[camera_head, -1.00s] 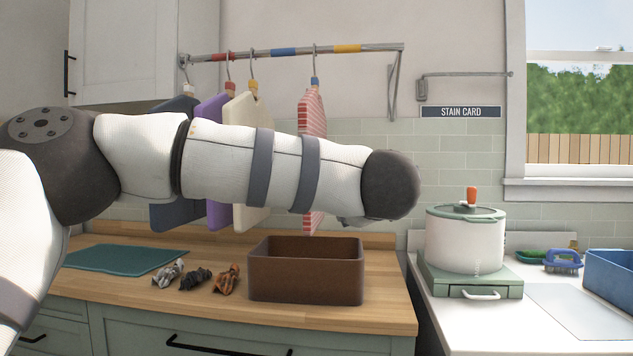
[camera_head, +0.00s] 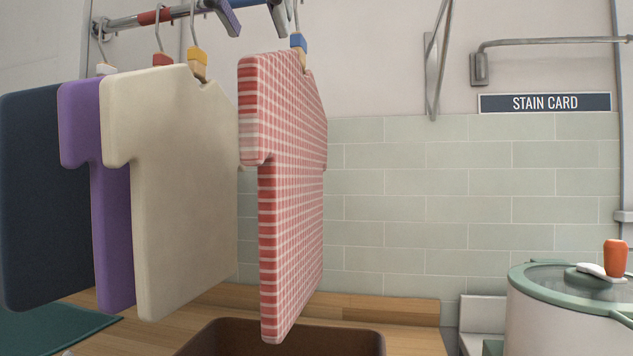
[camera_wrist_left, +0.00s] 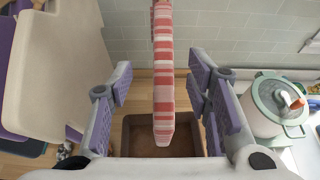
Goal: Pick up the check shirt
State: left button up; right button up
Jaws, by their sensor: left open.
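The red-and-white check shirt (camera_head: 285,170) hangs from a hook with a blue block, right of the other shirts. It also shows edge-on in the left wrist view (camera_wrist_left: 163,75). My left gripper (camera_head: 252,14) shows at the top of the head view, high up near the rail and the shirt's hanger. In the left wrist view the open fingers of this gripper (camera_wrist_left: 160,88) stand apart on either side of the shirt, with gaps on both sides. My right gripper is in neither view.
Cream (camera_head: 180,180), purple (camera_head: 112,200) and dark blue (camera_head: 35,200) shirts hang close on the left from the rail (camera_head: 125,22). A brown bin (camera_head: 365,340) stands below on the wooden counter.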

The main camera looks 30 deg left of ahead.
pick_arm(q)
jog(key=shift+w+a+f, duration=0.15)
jog(key=shift+w+a, duration=0.05)
jog(key=shift+w, duration=0.35)
jog(key=x, duration=0.9)
jog(key=shift+w+d+f, duration=0.15)
jog(key=shift+w, duration=0.25)
jog(key=shift+s, duration=0.1)
grip_shut()
